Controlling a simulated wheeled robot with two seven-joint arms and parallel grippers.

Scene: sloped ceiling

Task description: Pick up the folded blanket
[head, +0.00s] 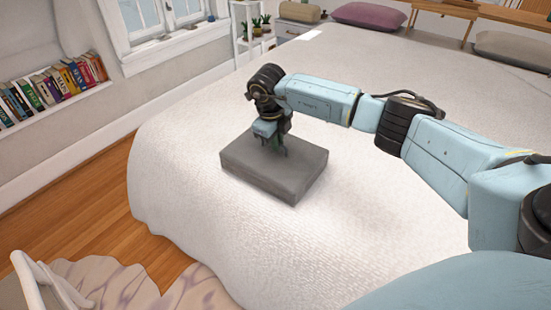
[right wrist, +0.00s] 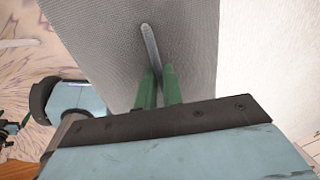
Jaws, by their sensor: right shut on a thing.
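The folded blanket (head: 277,174) is a dark grey, flat rectangular block at the near part of the white bed. I cannot tell whether it rests on the cover or hangs just above it. My right gripper (head: 275,147) points down onto its top near the back edge. In the right wrist view, the green fingers (right wrist: 158,82) are close together at a pale raised strip (right wrist: 150,42) on the blanket's grey woven top (right wrist: 95,40). The fingers are shut on the blanket; their tips are partly hidden. My left gripper is not in view.
The wide bed (head: 190,130) has free room around the blanket. A purple pillow (head: 370,16) lies at the far end. A bookshelf (head: 50,93) and window are at the left. A plant stand (head: 252,35) is behind. A patterned rug (head: 120,285) covers wood floor (head: 100,215).

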